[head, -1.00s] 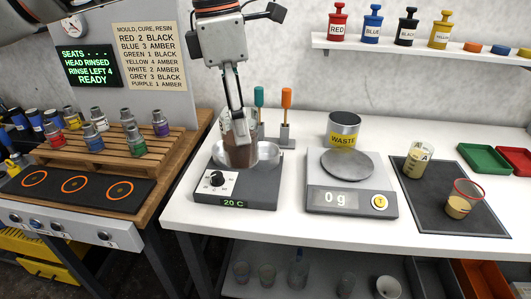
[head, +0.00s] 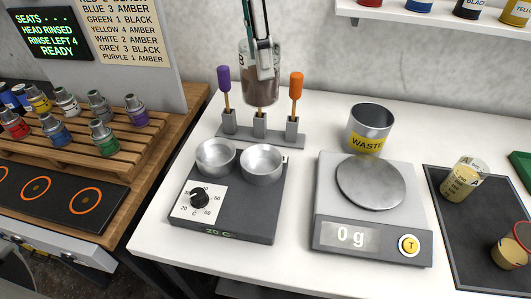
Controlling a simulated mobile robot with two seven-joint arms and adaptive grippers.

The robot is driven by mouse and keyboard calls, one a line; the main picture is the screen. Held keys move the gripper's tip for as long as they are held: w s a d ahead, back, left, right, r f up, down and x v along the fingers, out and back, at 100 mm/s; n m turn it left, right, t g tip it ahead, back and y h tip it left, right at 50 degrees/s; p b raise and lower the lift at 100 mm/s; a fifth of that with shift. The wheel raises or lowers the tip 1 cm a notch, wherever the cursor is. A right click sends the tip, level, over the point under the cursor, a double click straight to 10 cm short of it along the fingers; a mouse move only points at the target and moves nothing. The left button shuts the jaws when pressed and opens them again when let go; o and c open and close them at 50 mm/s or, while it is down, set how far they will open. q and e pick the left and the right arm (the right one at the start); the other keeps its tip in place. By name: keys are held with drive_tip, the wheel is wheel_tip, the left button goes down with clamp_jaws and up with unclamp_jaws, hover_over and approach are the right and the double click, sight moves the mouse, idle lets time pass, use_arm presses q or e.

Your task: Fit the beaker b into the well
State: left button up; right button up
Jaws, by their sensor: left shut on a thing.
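My left gripper (head: 263,62) comes down from the top of the head view, shut on a clear beaker b (head: 260,90) marked "B" that holds brown contents. The beaker is upright and appears raised, in front of the tool rack and behind the heater block (head: 230,218). The block has two round metal wells, a left one (head: 215,158) and a right one (head: 261,164); both look empty. The block reads 20 C. The beaker appears apart from both wells. My right gripper is not in view.
The tool rack (head: 245,135) holds a purple-handled (head: 223,80) and an orange-handled tool (head: 296,86); a middle one is mostly hidden. Right are a scale (head: 333,239) reading 0 g, a waste can (head: 370,128) and a dark mat (head: 475,240) with beakers. Bottles stand left.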

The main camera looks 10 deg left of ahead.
use_arm(q)
drive_tip(key=shift+w+f, duration=0.1)
drive_tip(key=shift+f, duration=0.2)
drive_tip(key=shift+f+b, duration=0.65)
drive_tip(key=shift+f, duration=9)
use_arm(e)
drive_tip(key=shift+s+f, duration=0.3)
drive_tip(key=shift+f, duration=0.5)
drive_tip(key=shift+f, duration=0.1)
use_arm(q)
drive_tip(key=o, duration=1)
drive_tip(key=shift+f, duration=0.15)
drive_tip(key=shift+c, duration=0.2)
drive_tip(key=o, duration=0.3)
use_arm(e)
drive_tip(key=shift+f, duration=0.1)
